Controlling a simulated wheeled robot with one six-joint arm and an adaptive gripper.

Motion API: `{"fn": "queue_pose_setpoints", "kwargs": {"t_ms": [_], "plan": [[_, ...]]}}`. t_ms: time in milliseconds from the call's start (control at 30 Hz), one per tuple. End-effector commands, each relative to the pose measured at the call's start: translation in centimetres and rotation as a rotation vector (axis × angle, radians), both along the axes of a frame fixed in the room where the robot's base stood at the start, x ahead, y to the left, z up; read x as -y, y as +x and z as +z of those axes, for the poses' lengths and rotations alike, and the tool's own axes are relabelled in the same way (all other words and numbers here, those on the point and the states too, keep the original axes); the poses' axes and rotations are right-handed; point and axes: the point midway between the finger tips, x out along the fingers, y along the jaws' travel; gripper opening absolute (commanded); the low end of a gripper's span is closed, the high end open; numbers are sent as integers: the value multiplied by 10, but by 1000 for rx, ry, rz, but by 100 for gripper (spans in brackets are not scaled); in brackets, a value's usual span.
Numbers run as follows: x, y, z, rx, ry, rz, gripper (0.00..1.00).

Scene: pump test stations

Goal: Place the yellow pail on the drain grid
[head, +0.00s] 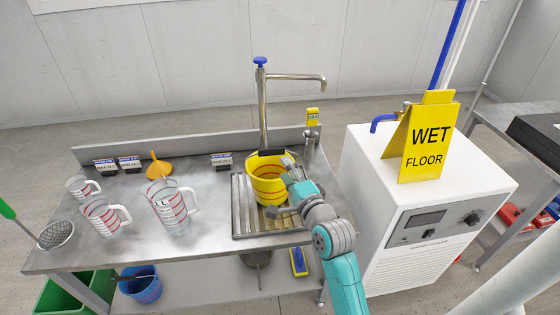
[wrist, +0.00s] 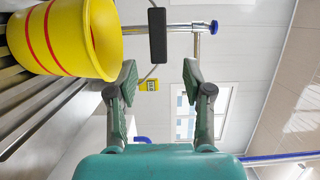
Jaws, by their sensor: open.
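The yellow pail (head: 266,187), with red bands, stands upright on the slatted drain grid (head: 239,213) under the tap. In the wrist view the pail (wrist: 70,35) is at the upper left, resting on the metal slats (wrist: 30,115). Its black handle grip (wrist: 157,35) appears raised above the rim, beyond my fingertips. My gripper (head: 284,188) is at the pail's right side in the head view. In the wrist view my gripper (wrist: 160,72) is open, with nothing between its fingers. My gripper hides part of the pail's right side in the head view.
The tap (head: 263,105) rises behind the grid. Several measuring jugs (head: 170,208), a yellow funnel (head: 157,167) and a sieve (head: 56,235) stand left on the bench. A white cabinet (head: 385,200) with a wet floor sign (head: 428,140) is at right.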

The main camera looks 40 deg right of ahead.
Motion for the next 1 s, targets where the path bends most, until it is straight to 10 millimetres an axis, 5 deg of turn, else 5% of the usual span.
{"fn": "queue_pose_setpoints", "kwargs": {"t_ms": [200, 567, 767, 1000], "plan": [[-7, -22, 0, -1, -1, -1, 51], [-12, -29, -4, -8, -9, 1, 51], [-47, -55, -41, -86, -127, 22, 51], [-108, -119, -94, -227, -400, 80, 51]]}}
